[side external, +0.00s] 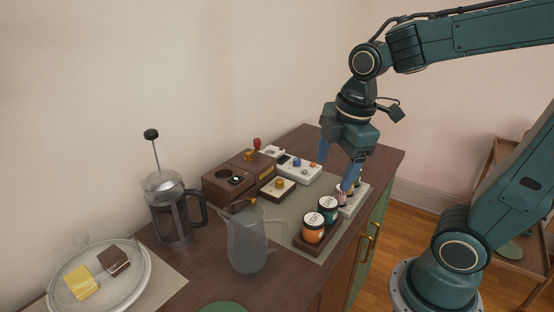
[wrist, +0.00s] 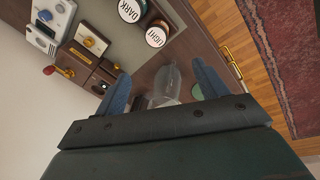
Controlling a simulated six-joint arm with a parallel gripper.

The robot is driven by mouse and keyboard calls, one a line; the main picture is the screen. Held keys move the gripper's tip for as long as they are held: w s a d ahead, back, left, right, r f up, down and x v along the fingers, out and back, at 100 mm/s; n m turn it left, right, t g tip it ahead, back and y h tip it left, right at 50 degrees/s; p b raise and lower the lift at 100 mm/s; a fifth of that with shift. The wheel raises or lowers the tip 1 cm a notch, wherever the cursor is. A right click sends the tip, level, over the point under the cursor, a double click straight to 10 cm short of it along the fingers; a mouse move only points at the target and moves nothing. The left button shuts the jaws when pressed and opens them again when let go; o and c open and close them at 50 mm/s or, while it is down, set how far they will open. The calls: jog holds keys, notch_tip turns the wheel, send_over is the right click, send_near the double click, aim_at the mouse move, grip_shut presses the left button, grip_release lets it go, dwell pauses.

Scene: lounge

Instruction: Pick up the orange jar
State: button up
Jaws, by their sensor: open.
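In the wrist view, a lid reading "LIGHT" (wrist: 156,37) lies nearer the pitcher and appears to be the orange jar's; a "DARK" lid (wrist: 130,10) is at the top edge. My gripper (side external: 334,173) is open and empty, above and behind the jars in the side view. Its blue fingers are spread in the wrist view (wrist: 161,76).
A clear pitcher (side external: 246,240) stands just left of the tray. A pink-striped jar (side external: 341,196) stands in a pale rack behind the teal jar. Control boxes with knobs (side external: 298,168), a French press (side external: 172,212) and a glass plate with cake (side external: 99,297) occupy the rest.

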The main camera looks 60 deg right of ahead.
aim_at(314, 218)
jog(key=w+d+f+n+g, duration=0.1)
jog(key=w+f+n, duration=0.3)
jog(key=n, duration=0.4)
jog(key=shift+d+f+g, duration=0.25)
jog(key=shift+d+g, duration=0.05)
jog(key=shift+g, duration=0.3)
jog(key=shift+f, duration=4.3)
jog(key=shift+f, duration=0.1)
jog(key=shift+a+f, duration=0.15)
jog(key=shift+f, duration=2.35)
jog(key=c, duration=1.1)
jog(key=shift+c, duration=0.2)
